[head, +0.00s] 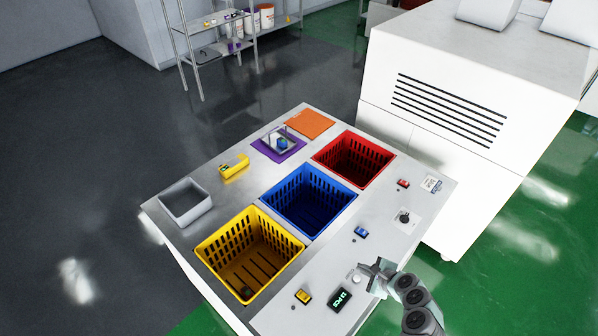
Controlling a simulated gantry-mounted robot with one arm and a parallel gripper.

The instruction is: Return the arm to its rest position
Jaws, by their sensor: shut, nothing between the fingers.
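My gripper (373,276) is at the lower right of the head view, over the front right edge of the grey table (275,320). It is shut and holds nothing that I can see. My arm reaches up from the bottom edge of the picture. The gripper is close to a small black display (340,299) and a whitish round knob (356,279); I cannot tell whether it touches the panel.
Yellow (213,266), blue (328,221) and red (375,171) baskets sit in the table. A grey bin (184,213), yellow tool (234,166), purple mat (266,149) and orange mat (310,123) lie behind. A white cabinet (440,170) stands at right.

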